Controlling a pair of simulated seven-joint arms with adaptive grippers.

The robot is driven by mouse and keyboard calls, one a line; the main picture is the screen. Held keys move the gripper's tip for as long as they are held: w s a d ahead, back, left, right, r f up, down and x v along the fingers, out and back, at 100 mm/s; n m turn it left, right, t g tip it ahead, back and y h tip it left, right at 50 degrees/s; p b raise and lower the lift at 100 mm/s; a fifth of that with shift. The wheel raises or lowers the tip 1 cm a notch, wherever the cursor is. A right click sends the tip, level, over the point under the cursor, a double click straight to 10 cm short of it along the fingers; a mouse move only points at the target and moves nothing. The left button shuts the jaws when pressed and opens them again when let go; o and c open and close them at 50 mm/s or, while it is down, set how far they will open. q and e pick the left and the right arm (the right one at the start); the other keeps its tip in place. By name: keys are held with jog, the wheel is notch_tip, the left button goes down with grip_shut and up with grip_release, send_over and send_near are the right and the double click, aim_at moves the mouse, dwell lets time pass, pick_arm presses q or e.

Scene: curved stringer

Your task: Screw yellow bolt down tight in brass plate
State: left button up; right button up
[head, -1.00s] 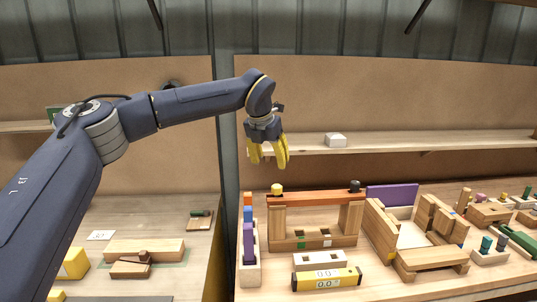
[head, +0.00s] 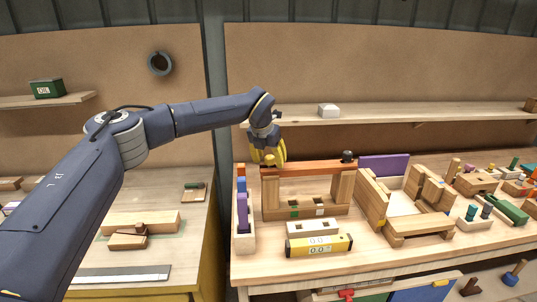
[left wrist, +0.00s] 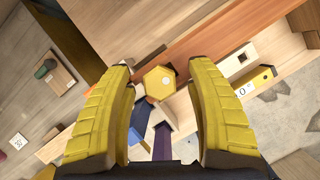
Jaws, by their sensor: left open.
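The yellow bolt (head: 268,160) stands at the left end of an orange-brown bar (head: 320,168), which I take to be the brass plate. The bar bridges two wooden posts. In the left wrist view the bolt's hexagonal head (left wrist: 159,83) lies between my open fingers, with gaps on both sides. The plate (left wrist: 225,45) runs off to the upper right there. My left gripper (head: 270,156) points down over the bolt, open and empty. The bolt's shank is hidden, so I cannot tell how deep it sits. My right gripper is not in view.
A black bolt (head: 347,156) stands at the bar's right end. A rack of blue and purple blocks (head: 243,212) is just left of the posts. A yellow level (head: 320,246) lies in front. Wooden structures (head: 410,205) crowd the right. The shelf (head: 380,112) runs behind.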

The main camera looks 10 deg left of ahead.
pick_arm(q)
jog(key=shift+w+f, duration=0.1)
jog(key=shift+f, duration=0.2)
jog(key=shift+c, duration=0.2)
grip_shut()
